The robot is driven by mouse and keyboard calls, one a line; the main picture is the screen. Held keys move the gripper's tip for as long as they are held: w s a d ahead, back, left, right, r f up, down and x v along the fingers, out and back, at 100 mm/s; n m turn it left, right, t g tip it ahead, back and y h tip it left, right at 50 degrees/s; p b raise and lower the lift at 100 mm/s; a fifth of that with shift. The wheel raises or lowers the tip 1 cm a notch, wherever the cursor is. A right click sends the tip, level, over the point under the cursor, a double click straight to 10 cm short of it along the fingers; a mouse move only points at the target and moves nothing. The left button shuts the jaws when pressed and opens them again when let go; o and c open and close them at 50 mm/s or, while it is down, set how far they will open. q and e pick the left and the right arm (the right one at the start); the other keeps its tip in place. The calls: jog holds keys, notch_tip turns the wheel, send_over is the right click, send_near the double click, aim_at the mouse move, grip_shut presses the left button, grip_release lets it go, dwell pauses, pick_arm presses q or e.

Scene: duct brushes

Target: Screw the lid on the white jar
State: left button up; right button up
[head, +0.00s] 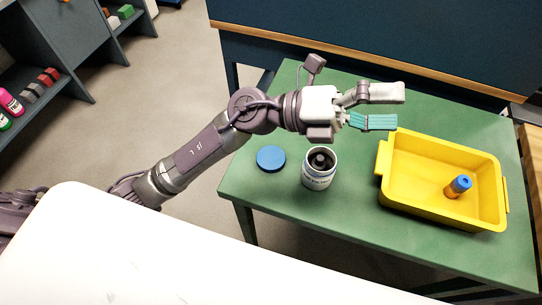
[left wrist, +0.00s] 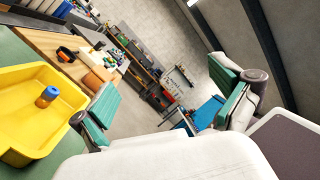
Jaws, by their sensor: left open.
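The white jar (head: 318,183) stands upright and uncovered on the green table, with dark contents in its open mouth. A flat blue disc, the lid (head: 271,158), lies on the table just left of the jar, apart from it. My left gripper (head: 388,107) is open and empty, above the table behind and to the right of the jar, its fingers pointing right. Its two teal-padded fingers also show spread apart in the left wrist view (left wrist: 168,108). The jar and lid are not in the left wrist view. My right gripper is not in view.
A yellow bin (head: 400,188) stands on the right of the green table (head: 300,230); an orange bottle with a blue cap (head: 459,185) is inside it. A dark blue cabinet (head: 400,45) is behind the table. The table in front of the jar is clear.

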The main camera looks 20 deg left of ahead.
pick_arm(q)
notch_tip(320, 180, down, 5)
jog(key=s+d+m+g+y, duration=0.1)
jog(key=s+m+g+y, duration=0.1)
jog(key=m+g+y, duration=0.15)
jog(key=m+t+y, duration=0.2)
jog(key=y, duration=1.6)
send_over(271, 155)
notch_tip(271, 155, down, 13)
jog(key=shift+r, duration=0.2)
notch_tip(271, 155, down, 8)
jog(key=shift+s+r+p, duration=0.1)
jog(key=shift+p, duration=0.35)
jog(key=shift+f, duration=0.4)
